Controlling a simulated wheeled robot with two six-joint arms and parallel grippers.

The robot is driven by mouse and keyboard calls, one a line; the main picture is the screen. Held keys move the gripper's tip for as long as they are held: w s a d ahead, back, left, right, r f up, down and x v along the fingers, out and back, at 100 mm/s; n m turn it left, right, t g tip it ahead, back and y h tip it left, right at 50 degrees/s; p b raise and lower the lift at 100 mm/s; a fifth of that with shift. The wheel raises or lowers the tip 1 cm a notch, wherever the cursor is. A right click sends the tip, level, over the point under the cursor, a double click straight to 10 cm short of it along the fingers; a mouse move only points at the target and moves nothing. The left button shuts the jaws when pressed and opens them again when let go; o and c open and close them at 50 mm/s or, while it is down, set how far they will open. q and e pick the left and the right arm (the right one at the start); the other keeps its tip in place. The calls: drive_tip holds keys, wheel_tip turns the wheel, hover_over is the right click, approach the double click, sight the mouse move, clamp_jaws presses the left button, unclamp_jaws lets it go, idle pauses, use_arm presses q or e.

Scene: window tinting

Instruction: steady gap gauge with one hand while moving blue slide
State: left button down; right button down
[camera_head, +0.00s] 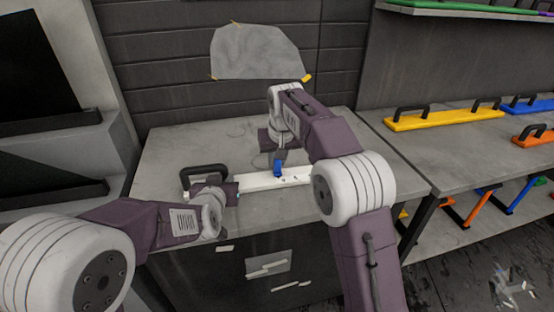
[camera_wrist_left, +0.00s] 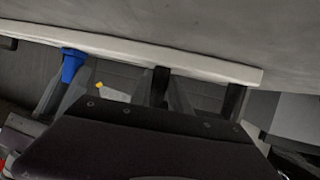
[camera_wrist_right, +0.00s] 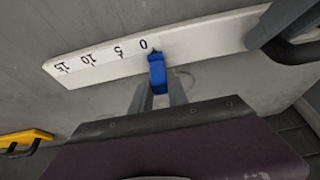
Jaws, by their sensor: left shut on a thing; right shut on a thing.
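The gap gauge is a white bar (camera_head: 296,177) with a black handle (camera_head: 204,170) at its left end, lying on the grey table. In the right wrist view its face (camera_wrist_right: 110,57) shows the marks 0, 5, 10 and 15. The blue slide (camera_head: 278,167) sits beside the 0 mark in the right wrist view (camera_wrist_right: 157,74). My right gripper (camera_wrist_right: 158,90) is shut on the blue slide. My left gripper (camera_head: 232,190) is shut on the gauge at the handle end; its exact contact is partly hidden. The slide also shows in the left wrist view (camera_wrist_left: 72,65).
The grey table (camera_head: 170,150) is mostly bare around the gauge. A grey sheet (camera_head: 256,52) is taped to the dark back wall. On the right bench, a yellow bar with handles (camera_head: 440,119), a blue one and an orange one lie clear of my arms.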

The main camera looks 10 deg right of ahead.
idle(0.6)
drive_tip(key=d, duration=1)
drive_tip(key=shift+s+d, duration=0.1)
drive_tip(key=shift+s, duration=0.1)
drive_tip(key=c, duration=1.3)
unclamp_jaws()
use_arm(q)
drive_tip(key=shift+r, duration=0.1)
use_arm(e)
drive_tip(key=v, duration=1.2)
